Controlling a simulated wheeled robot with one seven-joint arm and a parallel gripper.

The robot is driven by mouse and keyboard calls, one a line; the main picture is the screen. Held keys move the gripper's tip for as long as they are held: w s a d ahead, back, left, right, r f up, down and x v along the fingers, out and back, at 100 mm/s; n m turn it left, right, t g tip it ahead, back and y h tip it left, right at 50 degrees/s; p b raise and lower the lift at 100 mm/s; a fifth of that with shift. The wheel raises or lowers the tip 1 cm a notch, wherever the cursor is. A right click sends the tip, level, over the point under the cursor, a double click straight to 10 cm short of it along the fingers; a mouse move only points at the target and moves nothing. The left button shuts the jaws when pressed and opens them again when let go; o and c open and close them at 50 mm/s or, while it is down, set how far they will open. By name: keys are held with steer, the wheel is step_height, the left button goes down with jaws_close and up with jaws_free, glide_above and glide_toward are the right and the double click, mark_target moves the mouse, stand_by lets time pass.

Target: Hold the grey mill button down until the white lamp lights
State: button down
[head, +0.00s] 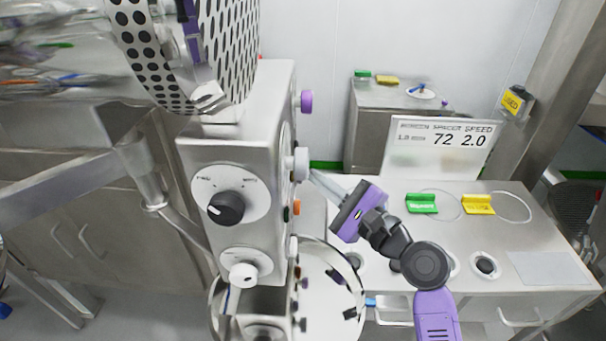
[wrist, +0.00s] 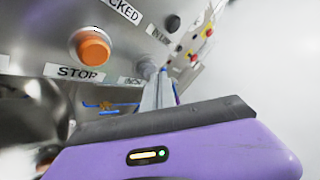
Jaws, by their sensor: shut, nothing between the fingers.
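In the wrist view, a small grey button (wrist: 147,68) sits on the steel panel above a partly hidden label; I take it for the mill button. My gripper (wrist: 161,77) is shut and empty, its fingertips right at this button. I cannot tell whether they touch it or whether it is pressed in. In the head view my gripper (head: 314,175) reaches from the right to the side face of the mill housing (head: 240,145), just below a white knob (head: 301,163). The grey button is not clear there. I cannot make out a lit white lamp.
An orange STOP button (wrist: 90,47) is left of the fingers. A dark round fitting (wrist: 172,22) and red and yellow controls lie beyond. A bench (head: 400,270) with a green tag (head: 421,203), a yellow tag (head: 478,204) and a display (head: 440,148) stands right.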

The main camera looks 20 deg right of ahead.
steer(key=shift+w+a, duration=0.15)
steer(key=shift+a, duration=0.35)
stand_by(2.2)
steer(key=shift+d, duration=0.1)
stand_by(4.6)
steer(key=shift+s+d, duration=0.3)
steer(key=shift+d, duration=0.5)
